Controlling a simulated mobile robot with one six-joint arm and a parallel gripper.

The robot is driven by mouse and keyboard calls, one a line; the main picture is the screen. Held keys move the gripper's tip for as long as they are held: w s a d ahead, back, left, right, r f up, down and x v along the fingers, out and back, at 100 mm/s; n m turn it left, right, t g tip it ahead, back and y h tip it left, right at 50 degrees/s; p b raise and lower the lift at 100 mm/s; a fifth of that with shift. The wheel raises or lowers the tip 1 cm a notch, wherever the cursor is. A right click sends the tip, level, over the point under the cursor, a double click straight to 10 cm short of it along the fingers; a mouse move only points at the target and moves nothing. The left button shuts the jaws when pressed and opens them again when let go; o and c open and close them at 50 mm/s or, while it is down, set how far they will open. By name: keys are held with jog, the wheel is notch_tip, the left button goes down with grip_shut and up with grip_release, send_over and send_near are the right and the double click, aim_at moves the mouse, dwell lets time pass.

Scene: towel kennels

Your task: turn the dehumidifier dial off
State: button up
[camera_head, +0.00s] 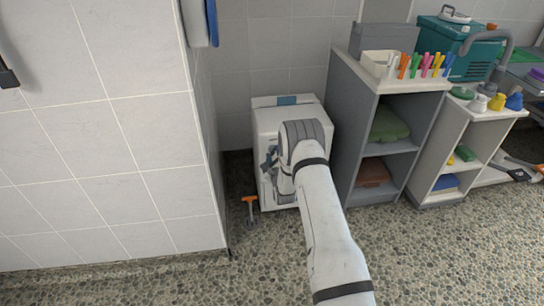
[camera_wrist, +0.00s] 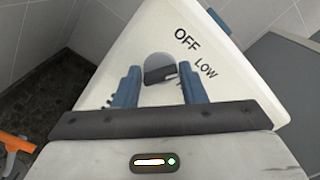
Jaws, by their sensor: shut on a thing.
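The dehumidifier (camera_head: 263,119) is a white box standing on the floor in the corner between the tiled wall and the shelf unit. My arm covers much of its front in the head view. In the wrist view its white panel (camera_wrist: 240,75) carries the printed words OFF and LOW. The dial (camera_wrist: 160,68) is a round grey knob with a dark lower part, below and left of OFF. My gripper (camera_wrist: 158,82) has its two blue fingers on either side of the dial and is shut on it. The fingers also show in the head view (camera_head: 270,160). Which mark the dial points to is unclear.
An orange-handled tool (camera_head: 250,205) stands on the floor just left of the dehumidifier, close to the wall corner. A grey shelf unit (camera_head: 341,125) stands close on the right, with clips, a bin and folded cloths. The pebbled floor (camera_head: 160,280) in front is clear.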

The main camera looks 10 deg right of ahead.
jog(key=shift+d+f+n+b, duration=0.25)
jog(key=shift+f+n+b, duration=0.15)
jog(key=shift+n+b, duration=0.35)
jog(key=shift+f+n+b, duration=0.1)
jog(key=shift+n+b, duration=0.6)
jog(key=shift+n, duration=0.55)
jog(key=shift+n+b, duration=1.15)
jog(key=shift+n, duration=1.15)
jog(key=o, duration=1)
jog(key=shift+r, duration=0.2)
jog(key=shift+c, duration=0.2)
jog(key=s+p, duration=0.2)
jog(key=s, duration=0.6)
